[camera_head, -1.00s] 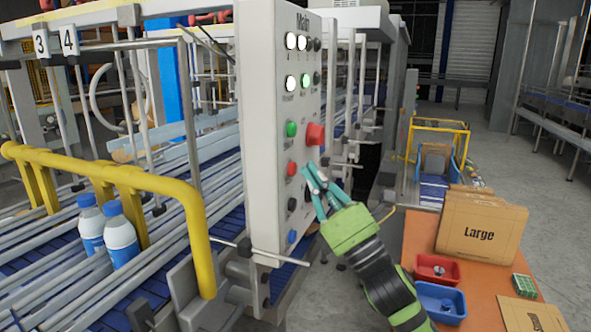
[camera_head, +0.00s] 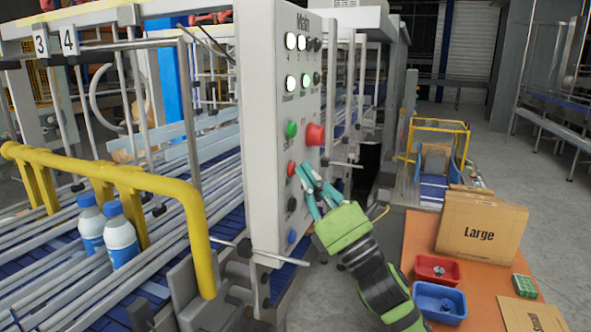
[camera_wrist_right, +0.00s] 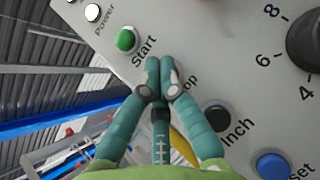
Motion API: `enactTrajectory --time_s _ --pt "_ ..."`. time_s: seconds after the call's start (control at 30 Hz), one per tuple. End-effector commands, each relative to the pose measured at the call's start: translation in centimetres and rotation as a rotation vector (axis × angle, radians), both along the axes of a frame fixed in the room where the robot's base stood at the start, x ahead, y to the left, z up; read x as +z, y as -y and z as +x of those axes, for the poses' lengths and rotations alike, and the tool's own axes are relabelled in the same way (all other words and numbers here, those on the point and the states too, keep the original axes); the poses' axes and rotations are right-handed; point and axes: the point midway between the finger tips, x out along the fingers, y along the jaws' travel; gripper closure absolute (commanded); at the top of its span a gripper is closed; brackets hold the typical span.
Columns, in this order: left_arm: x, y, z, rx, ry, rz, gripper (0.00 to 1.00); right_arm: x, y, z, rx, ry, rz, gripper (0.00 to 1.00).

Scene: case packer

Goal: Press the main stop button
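The grey-white main control panel (camera_head: 262,120) stands upright in the head view with lamps and coloured buttons on its face. A small red button (camera_head: 291,168) sits below the green start button (camera_head: 291,129). My right gripper (camera_head: 304,171) is at the panel face, its teal fingertips just right of the small red button; I cannot tell if they touch it. In the right wrist view the gripper (camera_wrist_right: 160,78) has its fingertips together and empty, covering the button beside the partly hidden label ending in "op". My left gripper is not in view.
A large red mushroom button (camera_head: 315,134) protrudes above my right fingers. A black button (camera_head: 292,204) and a blue button (camera_head: 291,237) lie below. A yellow rail (camera_head: 190,205) and conveyor are left; an orange table (camera_head: 415,245) with boxes and bins is right.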

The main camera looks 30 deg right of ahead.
Motion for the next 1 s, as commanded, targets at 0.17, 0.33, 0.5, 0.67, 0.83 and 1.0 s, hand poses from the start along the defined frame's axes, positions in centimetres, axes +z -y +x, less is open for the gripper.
enactTrajectory --time_s 0.17,0.33,0.5,0.67,0.83,1.0 --pt "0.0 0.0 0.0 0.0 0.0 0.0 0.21 0.0 -0.2 0.2 0.001 0.0 0.001 1.0" --pt "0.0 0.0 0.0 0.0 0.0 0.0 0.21 0.0 -0.3 0.3 0.001 -0.001 0.0 1.0" --pt "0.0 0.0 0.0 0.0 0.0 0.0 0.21 0.0 -0.4 0.4 0.001 -0.001 0.0 1.0" --pt "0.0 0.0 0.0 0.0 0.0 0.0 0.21 0.0 -0.4 0.4 0.001 -0.001 0.0 1.0" --pt "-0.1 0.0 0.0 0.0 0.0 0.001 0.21 -0.1 -0.1 0.1 0.0 -0.001 0.0 1.0" --pt "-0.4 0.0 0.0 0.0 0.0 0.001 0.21 -0.2 0.5 -0.6 0.0 -0.002 -0.002 1.0"
